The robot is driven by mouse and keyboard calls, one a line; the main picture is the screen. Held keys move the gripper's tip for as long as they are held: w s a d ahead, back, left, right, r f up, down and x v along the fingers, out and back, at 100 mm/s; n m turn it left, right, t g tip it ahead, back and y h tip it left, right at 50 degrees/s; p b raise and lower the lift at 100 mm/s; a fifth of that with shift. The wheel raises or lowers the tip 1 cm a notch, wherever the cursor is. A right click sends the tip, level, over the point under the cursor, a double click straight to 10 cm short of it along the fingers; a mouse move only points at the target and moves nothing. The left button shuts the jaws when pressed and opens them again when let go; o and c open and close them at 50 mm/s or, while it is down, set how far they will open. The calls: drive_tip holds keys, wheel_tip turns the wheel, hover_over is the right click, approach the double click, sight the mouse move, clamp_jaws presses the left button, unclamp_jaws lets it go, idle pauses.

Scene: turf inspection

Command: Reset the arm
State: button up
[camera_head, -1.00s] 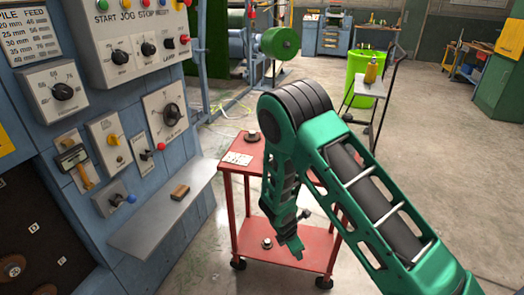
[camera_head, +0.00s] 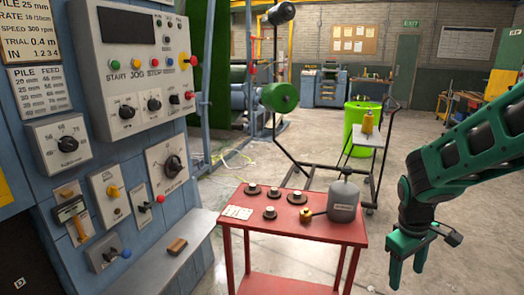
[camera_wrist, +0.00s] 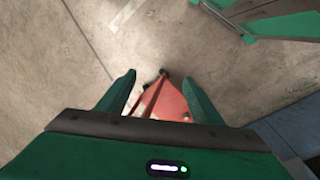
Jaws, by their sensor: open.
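My gripper (camera_head: 407,270) hangs at the right in the head view, fingers pointing down, to the right of the red cart (camera_head: 285,225) and apart from it. Its two green fingers are spread with nothing between them. In the wrist view my gripper (camera_wrist: 158,95) shows both fingers apart, with the floor and part of the red cart (camera_wrist: 172,105) seen beyond them. My green arm reaches in from the right edge of the head view.
The cart top carries a grey container (camera_head: 343,203), a small brass piece (camera_head: 306,214), several dark weights (camera_head: 298,197) and a white card (camera_head: 237,213). A blue control panel (camera_head: 120,150) with a shelf stands at left. A green bin (camera_head: 362,120) and trolley stand behind. Floor at right is open.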

drive_tip(key=s+d+r+m+y, duration=0.1)
drive_tip(key=s+r+m, duration=0.3)
drive_tip(key=s, duration=0.6)
drive_tip(key=s+d+r+m+y, duration=0.1)
drive_tip(key=s+d+r+m, duration=0.1)
drive_tip(key=s+r+m, duration=0.2)
drive_tip(key=s+m, duration=0.3)
drive_tip(key=s, duration=0.4)
drive_tip(key=shift+d+r, duration=0.25)
drive_tip(key=shift+r, duration=0.15)
